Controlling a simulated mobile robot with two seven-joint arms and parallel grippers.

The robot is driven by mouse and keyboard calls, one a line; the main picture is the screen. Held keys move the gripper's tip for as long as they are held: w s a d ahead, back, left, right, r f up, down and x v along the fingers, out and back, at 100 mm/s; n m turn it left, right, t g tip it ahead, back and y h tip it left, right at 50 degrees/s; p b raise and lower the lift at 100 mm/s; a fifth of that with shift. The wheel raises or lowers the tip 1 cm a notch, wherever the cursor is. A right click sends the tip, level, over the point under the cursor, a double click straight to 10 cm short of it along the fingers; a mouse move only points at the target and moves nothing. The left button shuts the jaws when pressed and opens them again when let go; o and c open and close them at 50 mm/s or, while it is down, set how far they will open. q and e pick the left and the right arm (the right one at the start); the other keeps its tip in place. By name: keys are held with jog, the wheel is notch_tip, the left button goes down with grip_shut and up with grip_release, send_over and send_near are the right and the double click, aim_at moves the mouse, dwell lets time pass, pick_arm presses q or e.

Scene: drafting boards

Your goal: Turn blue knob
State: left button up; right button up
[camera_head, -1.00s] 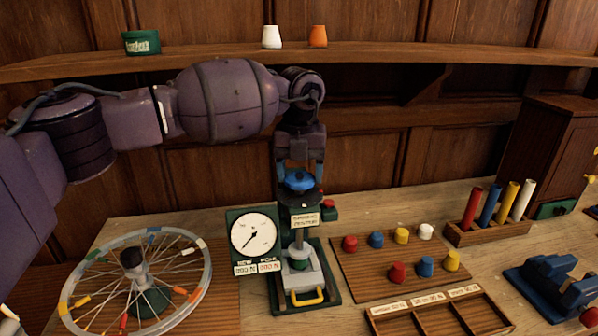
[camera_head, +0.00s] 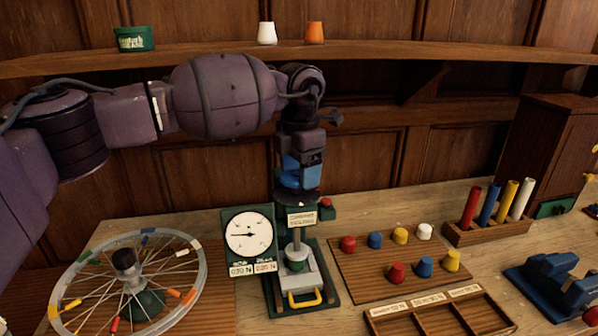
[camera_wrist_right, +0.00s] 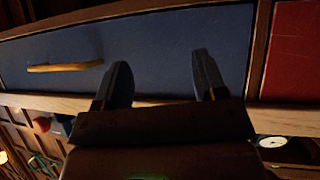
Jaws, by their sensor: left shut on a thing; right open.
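A small press (camera_head: 303,272) with a green base and a yellow handle (camera_head: 305,298) stands upright at the middle of the table. The blue knob is on top of its column, largely hidden by my left gripper (camera_head: 300,180). That gripper points down from above and is shut on the knob. A round white dial (camera_head: 249,233) stands beside the press at left, its needle pointing left. My right gripper (camera_wrist_right: 163,85) shows in the right wrist view, open and empty, in front of a blue panel (camera_wrist_right: 180,50) with a yellow handle (camera_wrist_right: 65,67).
A spoked wheel (camera_head: 203,262) lies left of the press. A board (camera_head: 350,277) with several coloured pegs and a divided tray (camera_head: 372,322) are to the right. A wooden rack (camera_head: 462,238) holds coloured cylinders farther right. A shelf (camera_head: 200,57) runs along the wall.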

pick_arm(q)
jog(key=m, duration=0.3)
jog(key=shift+r+m+b, duration=0.1)
jog(key=shift+m+b, duration=0.2)
jog(key=shift+b, duration=0.1)
jog(key=shift+s+d+m+b, duration=0.15)
jog(key=shift+m+b, duration=0.25)
jog(key=shift+m, duration=1.3)
pick_arm(e)
jog(key=shift+f, duration=1.05)
pick_arm(q)
jog(key=shift+r, duration=0.1)
pick_arm(e)
jog(key=shift+s, duration=0.1)
pick_arm(q)
jog(key=o, duration=0.9)
pick_arm(e)
jog(key=shift+s+f, duration=0.2)
jog(key=shift+s, duration=0.15)
pick_arm(q)
jog(key=shift+o, duration=0.2)
pick_arm(e)
jog(key=shift+w, duration=0.1)
